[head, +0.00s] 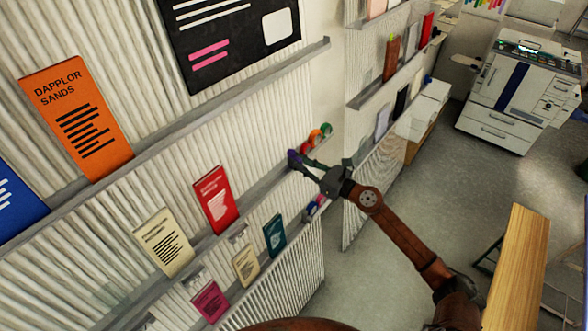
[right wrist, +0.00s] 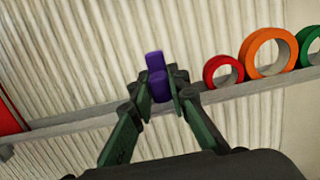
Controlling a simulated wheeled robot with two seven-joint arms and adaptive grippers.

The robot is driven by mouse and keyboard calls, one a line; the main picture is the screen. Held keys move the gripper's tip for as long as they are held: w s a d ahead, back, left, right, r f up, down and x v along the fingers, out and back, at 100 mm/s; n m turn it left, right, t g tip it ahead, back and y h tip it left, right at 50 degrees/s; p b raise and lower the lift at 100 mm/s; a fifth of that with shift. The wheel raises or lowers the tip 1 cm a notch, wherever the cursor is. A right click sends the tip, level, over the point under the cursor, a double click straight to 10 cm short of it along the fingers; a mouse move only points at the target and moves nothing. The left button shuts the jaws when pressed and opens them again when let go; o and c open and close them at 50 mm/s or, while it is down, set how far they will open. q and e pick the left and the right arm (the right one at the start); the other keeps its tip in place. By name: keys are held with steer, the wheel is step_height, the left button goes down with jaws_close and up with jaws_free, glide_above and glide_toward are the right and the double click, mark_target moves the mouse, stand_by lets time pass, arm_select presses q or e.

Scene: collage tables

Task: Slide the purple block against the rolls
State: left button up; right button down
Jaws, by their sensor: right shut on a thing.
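The purple block (right wrist: 156,75) stands upright between the fingers of my right gripper (right wrist: 158,92), which is shut on it at the shelf ledge. In the head view the purple block (head: 292,157) shows at the tip of the right gripper (head: 299,164). To its right in the wrist view are a red roll (right wrist: 209,78), an orange roll (right wrist: 246,62) and a green roll (right wrist: 304,40), standing on the same ledge. The block is apart from the red roll, with a finger and a short gap between them. My left gripper is not in view.
The narrow grey ledge (right wrist: 90,117) runs along a ribbed white wall. A red booklet (head: 214,200) and a cream booklet (head: 163,241) stand on the ledge further left. More small rolls (head: 312,208) sit on a lower ledge. A wooden table (head: 516,265) is at right.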

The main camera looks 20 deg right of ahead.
steer(key=c, duration=1.8)
jaws_free()
steer(key=shift+c, duration=0.2)
steer(key=v, duration=1.2)
steer(key=shift+f, duration=0.1)
steer(key=shift+c, duration=0.3)
